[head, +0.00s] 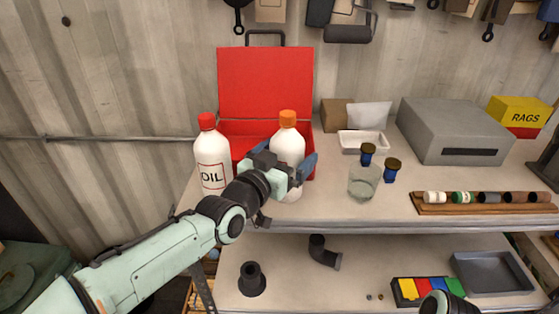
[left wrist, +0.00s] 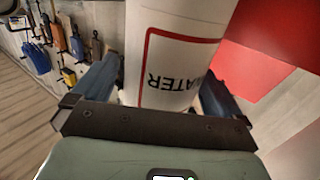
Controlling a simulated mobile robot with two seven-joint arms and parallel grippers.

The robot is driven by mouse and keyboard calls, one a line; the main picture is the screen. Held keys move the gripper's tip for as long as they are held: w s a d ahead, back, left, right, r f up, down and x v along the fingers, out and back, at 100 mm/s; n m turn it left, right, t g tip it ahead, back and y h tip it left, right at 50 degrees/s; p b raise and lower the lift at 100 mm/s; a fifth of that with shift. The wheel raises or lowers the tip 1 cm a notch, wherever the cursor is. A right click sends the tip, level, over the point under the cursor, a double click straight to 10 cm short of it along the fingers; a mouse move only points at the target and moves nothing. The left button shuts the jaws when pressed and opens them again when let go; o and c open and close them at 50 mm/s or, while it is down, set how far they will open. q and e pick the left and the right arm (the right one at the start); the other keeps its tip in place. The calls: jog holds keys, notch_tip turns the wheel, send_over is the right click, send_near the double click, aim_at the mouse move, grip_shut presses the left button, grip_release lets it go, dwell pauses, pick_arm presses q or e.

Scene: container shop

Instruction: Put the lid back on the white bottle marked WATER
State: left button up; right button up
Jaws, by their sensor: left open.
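The white WATER bottle (head: 287,146) stands upright on the workbench, in front of the open red box. An orange lid (head: 288,117) sits on its top; whether it is fully seated cannot be told. My left gripper (head: 288,168) is open, with its blue fingers on either side of the bottle's body. In the left wrist view, the bottle (left wrist: 178,55) with its red-framed WATER label is between the fingers, and its top is out of that picture. In the head view the gripper hides the label.
A white OIL bottle (head: 212,168) with a red cap stands close on the left. The red box (head: 265,80) is behind. A glass (head: 363,183), a white tray (head: 362,143) and a grey case (head: 452,130) stand to the right. The bench front between bottle and glass is clear.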

pick_arm(q)
jog(key=shift+s+a+r, duration=0.15)
jog(key=shift+s+a, duration=0.1)
jog(key=shift+s, duration=0.05)
jog(key=b+v, duration=0.3)
jog(key=v, duration=0.8)
jog(key=shift+s, duration=0.2)
pick_arm(e)
jog(key=shift+s+f, duration=0.65)
jog(key=shift+f, duration=0.35)
jog(key=shift+s+f, duration=0.6)
jog(key=shift+f, duration=0.35)
